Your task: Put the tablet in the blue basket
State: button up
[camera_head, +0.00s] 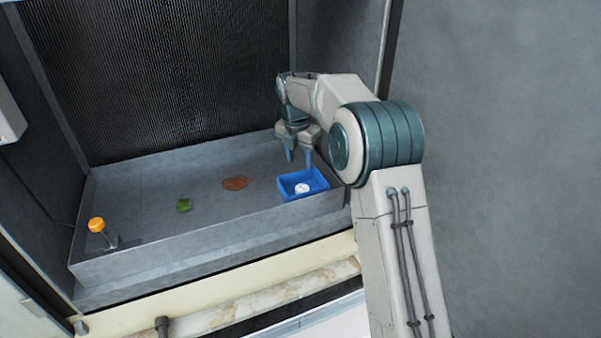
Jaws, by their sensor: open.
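The blue basket (290,197) sits at the right front of the grey tray, near its front wall. A white round tablet (302,188) lies inside the basket. My gripper (299,160) is above the rear part of the basket with its two fingers pointing down and apart. It is open and nothing shows between the fingers. The exact height of the fingertips over the basket is hard to tell.
The grey tray (140,205) has a raised front wall. A brown leaf-like patch (236,183) and a green object (184,205) lie on its floor. An orange-topped knob (97,225) stands at the left. A dark finned panel (160,75) rises behind.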

jog(key=s+d+r+m+t, duration=0.1)
jog(key=s+d+r+m, duration=0.4)
jog(key=s+m, duration=0.3)
jog(key=s+d+r+m, duration=0.4)
jog(key=s+r+m, duration=0.15)
jog(key=s, duration=0.35)
jog(key=s+d+f+m, duration=0.2)
jog(key=s+m, duration=0.6)
jog(key=s, duration=0.2)
jog(key=s+d+f+m+t, duration=0.1)
jog(key=s+d+f+m, duration=0.2)
jog(key=s+m, duration=0.5)
jog(key=shift+s+d+f+t+y, duration=0.2)
jog(key=shift+s+f+t+y, duration=0.15)
jog(key=shift+s, duration=0.9)
